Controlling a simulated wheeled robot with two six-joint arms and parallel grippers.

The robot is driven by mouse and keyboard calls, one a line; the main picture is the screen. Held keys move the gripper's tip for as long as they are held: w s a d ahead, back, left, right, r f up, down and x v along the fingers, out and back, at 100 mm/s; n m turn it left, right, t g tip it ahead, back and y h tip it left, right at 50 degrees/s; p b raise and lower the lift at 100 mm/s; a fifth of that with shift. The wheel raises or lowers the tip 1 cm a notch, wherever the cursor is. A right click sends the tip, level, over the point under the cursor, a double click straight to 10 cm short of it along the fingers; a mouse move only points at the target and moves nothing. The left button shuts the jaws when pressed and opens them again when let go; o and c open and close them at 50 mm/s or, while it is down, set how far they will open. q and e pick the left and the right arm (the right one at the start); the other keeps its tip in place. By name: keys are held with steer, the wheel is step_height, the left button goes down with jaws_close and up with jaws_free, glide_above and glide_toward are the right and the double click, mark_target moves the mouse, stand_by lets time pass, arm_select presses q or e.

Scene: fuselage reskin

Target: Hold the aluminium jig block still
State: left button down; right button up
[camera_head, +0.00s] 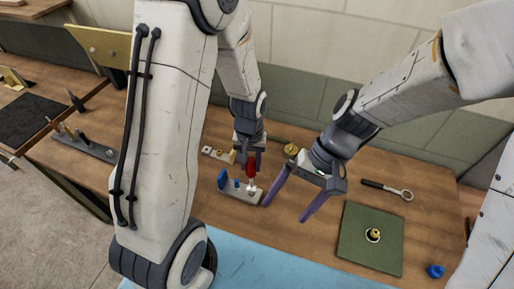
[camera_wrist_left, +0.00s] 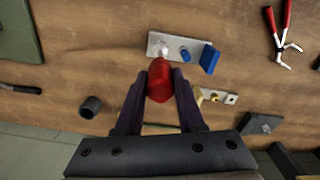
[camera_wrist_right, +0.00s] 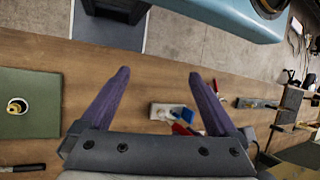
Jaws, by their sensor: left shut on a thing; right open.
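A light grey metal block (camera_head: 240,194), likely the aluminium jig block, lies on the wooden bench. It carries a blue upright piece, a blue peg and a pale peg; it also shows in the left wrist view (camera_wrist_left: 156,46) and right wrist view (camera_wrist_right: 160,111). My left gripper (camera_head: 251,164) points down, shut on a red object (camera_wrist_left: 160,80) above the block's pale-peg end. Whether the red object touches the peg is unclear. My right gripper (camera_head: 286,211) is open and empty, with one fingertip close to the block's right end in the head view.
A small plate with a gold piece (camera_head: 216,154) and a brass part (camera_head: 291,149) lie behind. Red-handled pliers (camera_wrist_left: 284,30) lie nearby.

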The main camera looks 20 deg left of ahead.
steer(key=w+a+f+m+g+y, duration=0.1)
steer(key=w+a+f+m+y, duration=0.25)
steer(key=w+f, duration=0.2)
steer(key=m+t+y, duration=0.5)
steer(key=m+y, duration=0.2)
steer(key=m, duration=0.9)
glide_toward(240, 188)
steer(key=shift+s+d+r, duration=0.1)
steer(key=shift+s+d, duration=0.15)
steer(key=shift+d, duration=0.3)
steer(key=shift+a+f+t, duration=0.25)
steer(key=shift+a+t, duration=0.05)
steer(key=shift+a, duration=0.15)
steer(key=x, duration=0.9)
steer(key=shift+r, duration=0.15)
steer(key=c, duration=0.8)
